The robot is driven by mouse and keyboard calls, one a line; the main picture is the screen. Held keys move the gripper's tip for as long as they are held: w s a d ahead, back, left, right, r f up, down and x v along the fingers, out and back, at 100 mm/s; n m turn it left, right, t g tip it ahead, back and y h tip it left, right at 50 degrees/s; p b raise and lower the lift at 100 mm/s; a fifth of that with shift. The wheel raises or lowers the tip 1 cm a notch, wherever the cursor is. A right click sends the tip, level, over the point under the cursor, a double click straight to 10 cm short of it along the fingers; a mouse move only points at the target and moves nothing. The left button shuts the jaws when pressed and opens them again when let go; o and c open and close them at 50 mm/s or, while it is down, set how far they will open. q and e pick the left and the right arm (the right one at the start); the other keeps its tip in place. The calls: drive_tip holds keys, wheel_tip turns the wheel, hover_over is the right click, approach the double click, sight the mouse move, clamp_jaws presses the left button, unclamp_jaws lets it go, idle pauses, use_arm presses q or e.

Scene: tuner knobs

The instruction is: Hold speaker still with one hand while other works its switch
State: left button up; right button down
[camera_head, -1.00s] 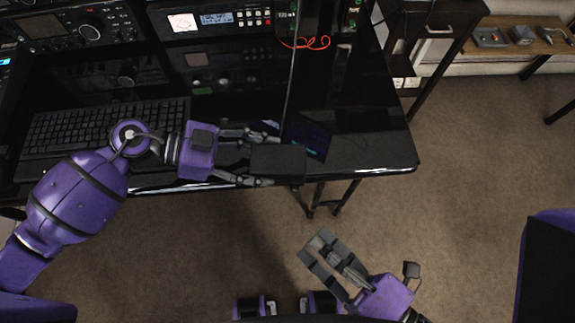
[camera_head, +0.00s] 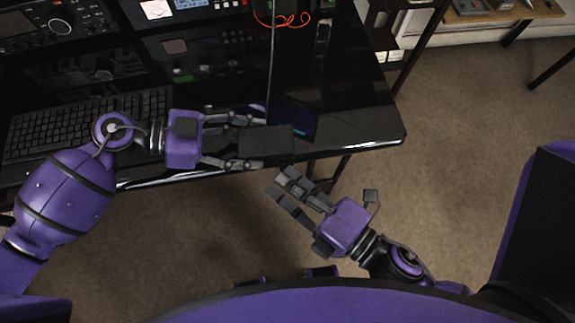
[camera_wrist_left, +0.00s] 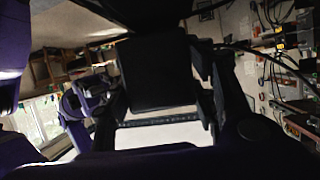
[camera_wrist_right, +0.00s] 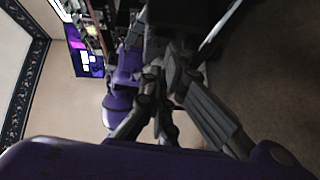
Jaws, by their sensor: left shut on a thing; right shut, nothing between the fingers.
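The speaker (camera_head: 268,146) is a dark box at the desk's front edge in the head view. My left gripper (camera_head: 246,141) is shut on it, with one finger on its far side and one on its near side. The box also fills the upper middle of the left wrist view (camera_wrist_left: 158,72). My right gripper (camera_head: 282,184) is shut and empty, just below and in front of the speaker, apart from it. A dark shape, probably the speaker, shows ahead of it in the right wrist view (camera_wrist_right: 170,22). I cannot make out the switch in any view.
The glossy black desk (camera_head: 365,125) has a keyboard (camera_head: 85,120) at left and radio equipment (camera_head: 40,30) at the back. A thin upright rod (camera_head: 272,75) rises behind the speaker, near a red cable (camera_head: 280,20). Open carpet lies in front and at right.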

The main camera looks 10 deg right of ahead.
drive_tip(key=shift+w+f, duration=0.25)
drive_tip(key=shift+w, duration=0.1)
drive_tip(key=s+d+f, duration=0.1)
drive_tip(key=s+d, duration=0.5)
drive_tip(key=s, duration=0.5)
drive_tip(key=shift+s+f, duration=0.2)
drive_tip(key=shift+s, duration=0.15)
use_arm(q)
drive_tip(key=o, duration=1.1)
drive_tip(key=shift+o, duration=0.2)
